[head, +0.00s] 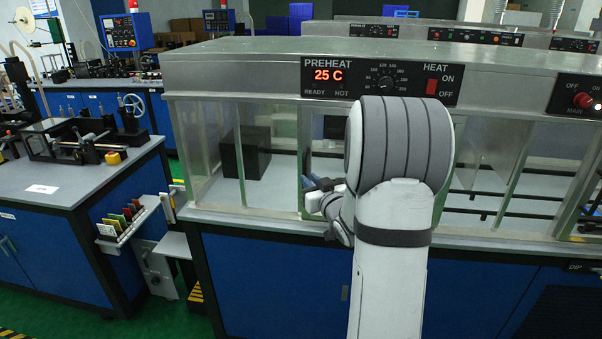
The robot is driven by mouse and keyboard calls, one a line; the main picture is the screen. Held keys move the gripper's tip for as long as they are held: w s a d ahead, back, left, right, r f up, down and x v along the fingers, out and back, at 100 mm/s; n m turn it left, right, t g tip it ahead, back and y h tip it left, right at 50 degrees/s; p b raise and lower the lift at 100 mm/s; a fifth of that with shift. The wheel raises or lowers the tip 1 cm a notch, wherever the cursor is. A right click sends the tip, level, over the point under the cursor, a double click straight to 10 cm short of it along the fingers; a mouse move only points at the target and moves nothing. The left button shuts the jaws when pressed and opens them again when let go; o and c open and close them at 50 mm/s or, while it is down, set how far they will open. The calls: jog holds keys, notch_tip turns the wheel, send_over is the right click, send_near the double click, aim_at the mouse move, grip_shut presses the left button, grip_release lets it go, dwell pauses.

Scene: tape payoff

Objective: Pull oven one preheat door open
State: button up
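The oven is a long grey cabinet with glass fronts, and its preheat panel (381,80) reads 25 C. Glass panes (222,155) with metal frames close the front below the panel, and a dark block (246,152) shows inside behind the left glass. A vertical frame edge (304,160) stands just left of my arm. My gripper (312,183) is at the glass front beside this edge, mostly hidden behind my own arm. I cannot tell whether its fingers touch the door or hold a handle. The door's handle is not visible, and the door's position is unclear.
A blue-sided workbench (70,190) with clamps and tools stands at the left. A small rack of coloured cards (124,219) hangs off its right side, near the oven's left corner. Another panel with a red knob (578,98) is at the right. Green floor shows between bench and oven.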

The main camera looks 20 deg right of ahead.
jog(key=shift+w+p, duration=0.4)
jog(key=shift+w, duration=1.85)
jog(key=shift+c, duration=0.3)
grip_shut()
